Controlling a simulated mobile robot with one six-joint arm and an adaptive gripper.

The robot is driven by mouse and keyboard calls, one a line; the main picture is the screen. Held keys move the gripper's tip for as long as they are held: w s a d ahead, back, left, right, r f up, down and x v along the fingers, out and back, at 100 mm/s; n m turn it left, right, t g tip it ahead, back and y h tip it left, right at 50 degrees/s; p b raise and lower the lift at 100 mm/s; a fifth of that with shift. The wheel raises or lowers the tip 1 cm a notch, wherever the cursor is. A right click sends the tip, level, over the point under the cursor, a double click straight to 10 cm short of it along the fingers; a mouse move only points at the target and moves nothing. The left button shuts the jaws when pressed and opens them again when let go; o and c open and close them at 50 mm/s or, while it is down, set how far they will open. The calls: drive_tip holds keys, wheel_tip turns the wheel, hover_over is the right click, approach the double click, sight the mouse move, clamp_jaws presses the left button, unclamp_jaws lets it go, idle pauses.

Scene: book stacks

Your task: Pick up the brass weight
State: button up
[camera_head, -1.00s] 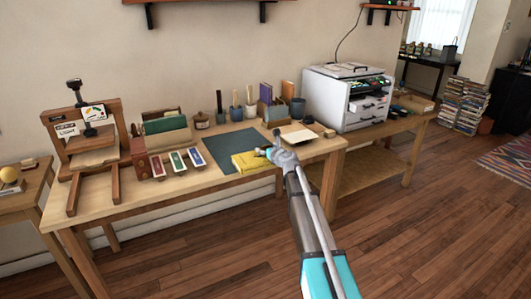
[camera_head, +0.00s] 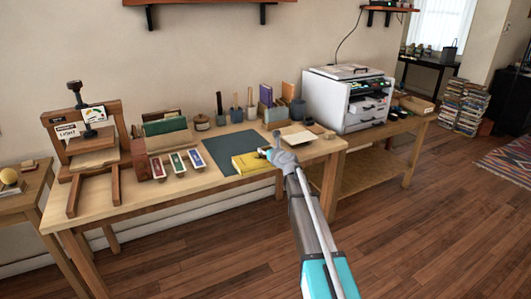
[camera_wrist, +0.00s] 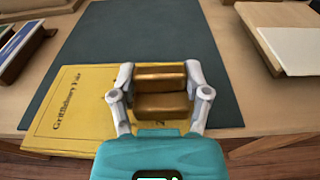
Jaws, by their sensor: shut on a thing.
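The brass weight (camera_wrist: 160,78) shows in the wrist view as a shiny golden-brown block between my gripper's two fingers. My gripper (camera_wrist: 160,84) is shut on it, one finger on each side. The weight is over a yellow book (camera_wrist: 80,110), which lies partly on a dark green mat (camera_wrist: 150,30). I cannot tell whether the weight touches the book. In the head view my gripper (camera_head: 268,153) is above the right end of the yellow book (camera_head: 247,163), and the weight is too small to make out clearly.
The wooden table (camera_head: 130,194) also bears a press (camera_head: 90,140) at left and three coloured labelled blocks (camera_head: 177,162). A pale board (camera_head: 297,134) lies right of the mat. A white printer-like machine (camera_head: 340,95) stands behind at right.

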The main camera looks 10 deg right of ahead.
wheel_tip(320, 180, up, 3)
drive_tip(key=p, duration=0.3)
drive_tip(key=shift+r, duration=0.2)
drive_tip(key=s+d+r+p, duration=0.1)
drive_tip(key=s+r+p, duration=0.8)
drive_tip(key=s, duration=0.5)
drive_tip(key=shift+r+p, duration=0.3)
drive_tip(key=shift+p, duration=0.2)
